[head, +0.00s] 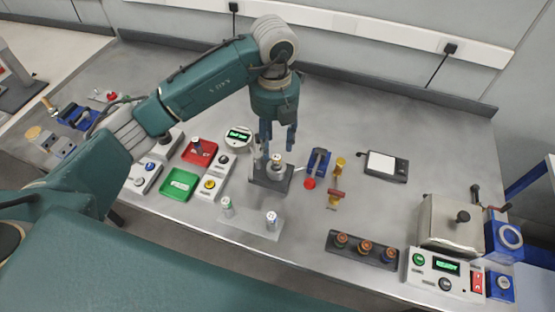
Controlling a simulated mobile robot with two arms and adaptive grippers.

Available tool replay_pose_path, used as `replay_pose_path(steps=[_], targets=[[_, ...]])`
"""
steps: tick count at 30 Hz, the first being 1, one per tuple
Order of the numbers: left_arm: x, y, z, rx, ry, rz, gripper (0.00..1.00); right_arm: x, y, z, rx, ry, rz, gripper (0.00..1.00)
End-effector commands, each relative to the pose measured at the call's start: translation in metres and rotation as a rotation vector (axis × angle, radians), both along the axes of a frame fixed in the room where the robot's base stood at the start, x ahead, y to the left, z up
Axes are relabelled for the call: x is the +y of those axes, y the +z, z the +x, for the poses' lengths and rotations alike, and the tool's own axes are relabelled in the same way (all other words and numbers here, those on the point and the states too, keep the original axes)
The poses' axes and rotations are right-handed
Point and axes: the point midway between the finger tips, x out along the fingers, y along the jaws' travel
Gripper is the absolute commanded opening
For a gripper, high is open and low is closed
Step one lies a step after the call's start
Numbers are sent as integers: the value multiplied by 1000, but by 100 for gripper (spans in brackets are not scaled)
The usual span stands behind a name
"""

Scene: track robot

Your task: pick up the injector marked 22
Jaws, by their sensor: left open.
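My left gripper (278,142) points down with its fingers apart, above a dark block fixture (268,182). A small silver cylinder with a pale top (278,161) stands in that fixture, just below or between the fingertips; I cannot tell which. Two similar small upright cylinders, one with green on it (227,207) and one pale (271,220), stand on a flat grey plate (248,222) nearer the front. Another small cylinder (197,147) stands in the red tray (207,157). The marks on these injector-like parts are too small to read. My right gripper is out of view.
A green tray (180,185) and button boxes lie left of the fixture. A dark rack (361,250) and metal chamber (450,222) are front right. The back of the table is clear.

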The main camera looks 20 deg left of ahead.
Motion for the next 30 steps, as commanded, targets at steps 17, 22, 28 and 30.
replay_pose_path(steps=[17, 22, 28, 30], targets=[[-3, -65, 0, 2, 1, -1, 42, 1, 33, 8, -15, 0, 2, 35], [-3, -72, 1, -1, -1, -2, 42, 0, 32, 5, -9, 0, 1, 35], [-3, -72, 1, -1, -1, -2, 28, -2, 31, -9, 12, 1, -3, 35], [-3, -72, 1, -1, -1, -2, 14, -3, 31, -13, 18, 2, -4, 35]])
